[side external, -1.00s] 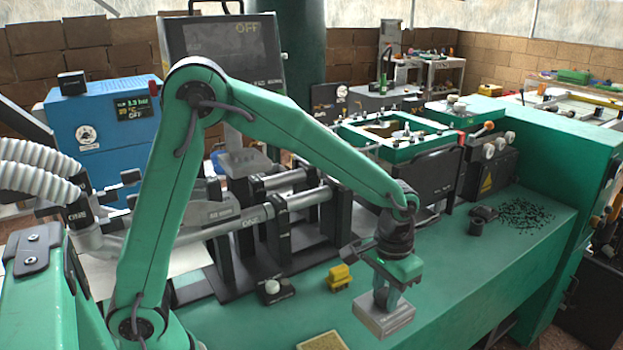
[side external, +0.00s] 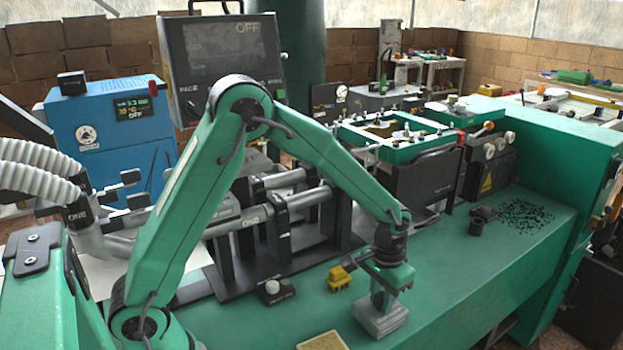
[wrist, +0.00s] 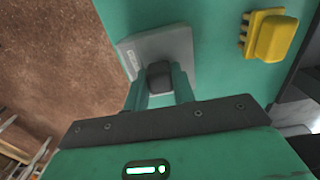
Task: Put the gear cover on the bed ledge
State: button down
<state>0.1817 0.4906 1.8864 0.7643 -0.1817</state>
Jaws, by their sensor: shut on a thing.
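The gear cover is a grey, flat-topped block with a raised middle grip (side external: 381,318). It is at the front edge of the green bed ledge (side external: 455,270). My gripper (side external: 382,297) is above it, shut on its raised middle part. The wrist view shows the cover (wrist: 181,48) between and beyond my fingers (wrist: 159,88), with its left corner close to the ledge's edge. I cannot tell whether its underside touches the ledge or is slightly above it.
A yellow ribbed block (side external: 340,278) sits on the ledge left of my gripper. A dark knob base (side external: 272,290) stands further left, and a tan pad (side external: 322,341) lies in front. A black cup (side external: 482,219) and dark chips (side external: 525,214) are at right. The ledge between is clear.

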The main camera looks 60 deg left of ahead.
aim_at(382, 296)
jog(key=shift+f, duration=0.4)
jog(key=shift+f, duration=0.1)
jog(key=c, duration=1.2)
grip_release()
jog(key=shift+o, duration=0.2)
notch_tip(382, 296, up, 12)
